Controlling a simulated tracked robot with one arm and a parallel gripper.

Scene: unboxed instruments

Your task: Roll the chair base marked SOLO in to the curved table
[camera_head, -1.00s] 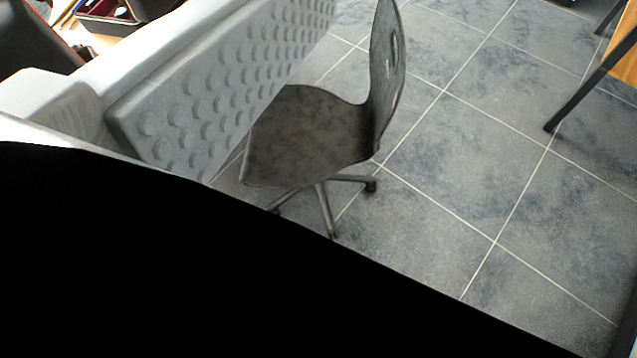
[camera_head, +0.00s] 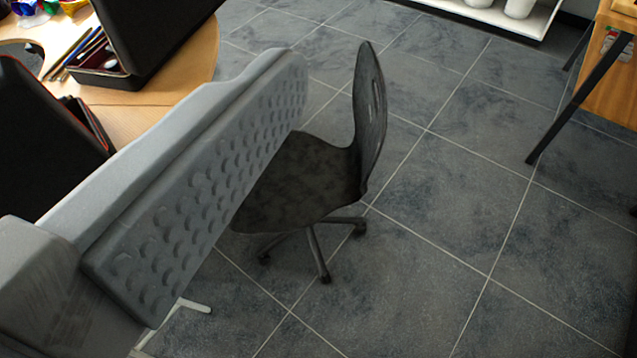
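A dark swivel chair (camera_head: 300,185) stands upright on the tiled floor in the middle of the head view, its backrest to the right. Its castor base (camera_head: 312,245) shows below the seat; I can read no SOLO mark on it. The curved wooden table (camera_head: 200,62) is at the upper left, its rounded edge apart from the visible part of the chair. One grey finger of my gripper (camera_head: 200,190), with a bumpy pad, crosses the left side and overlaps the seat's left edge in the picture. Nothing presses against the pad.
A black open case (camera_head: 150,40) and another dark case (camera_head: 45,130) are on the table. A pale metal foot (camera_head: 190,305) shows on the floor at lower left. A dark-legged wooden piece (camera_head: 608,80) stands at upper right. Tiles right of the chair are clear.

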